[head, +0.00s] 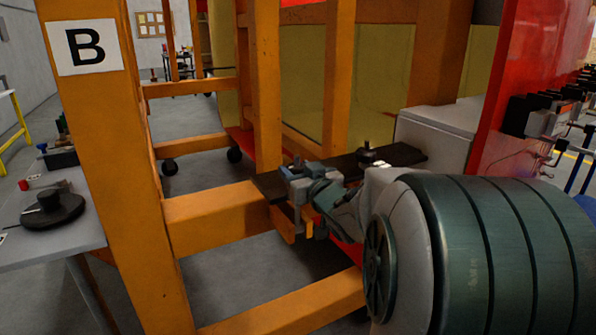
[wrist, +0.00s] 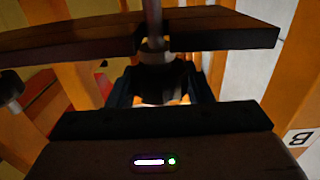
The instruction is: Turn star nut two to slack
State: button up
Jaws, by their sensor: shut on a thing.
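My gripper (head: 298,172) is at the left end of a dark plank (head: 400,155) in the head view. In the wrist view my gripper (wrist: 161,92) is shut on a dark star nut (wrist: 158,78), with a finger on either side. A grey rod (wrist: 153,20) runs from this nut through a gap in the dark plank (wrist: 225,28). The gripper hides this nut in the head view. Another black star nut (head: 367,153) stands upright on the plank, to the right of my gripper. No number shows on either nut.
Orange beams (head: 215,215) frame the space, and a post with a B sign (head: 87,47) stands at left. A grey table (head: 75,230) holds a black base with a knob (head: 50,209). A red panel (head: 515,90) and a pale box (head: 435,135) stand at right.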

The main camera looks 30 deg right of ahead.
jog(key=shift+d+n+y, duration=0.1)
jog(key=shift+n+y, duration=0.2)
jog(key=shift+y, duration=0.2)
jog(key=n+g+y, duration=0.1)
jog(key=n+y, duration=0.2)
jog(key=y, duration=0.1)
jog(key=n+g+y+p, duration=0.1)
jog(key=n+y, duration=0.1)
jog(key=y, duration=0.2)
jog(key=shift+w+d+n+g+y+p, duration=0.1)
jog(key=shift+d+n+g+y+p, duration=0.05)
jog(key=shift+n+g+y+p, duration=0.2)
jog(key=n+g+y+p, duration=0.2)
jog(key=n+g+y, duration=0.2)
jog(key=y, duration=0.1)
jog(key=shift+r+n+g, duration=0.1)
jog(key=shift+n+g, duration=0.15)
jog(key=shift+g, duration=0.1)
jog(key=shift+n+g+y+p, duration=0.95)
jog(key=shift+n+g+p, duration=0.3)
jog(key=shift+g, duration=0.55)
jog(key=shift+n+g, duration=0.25)
jog(key=shift+g, duration=0.05)
jog(key=o, duration=1)
jog(key=shift+w, duration=0.1)
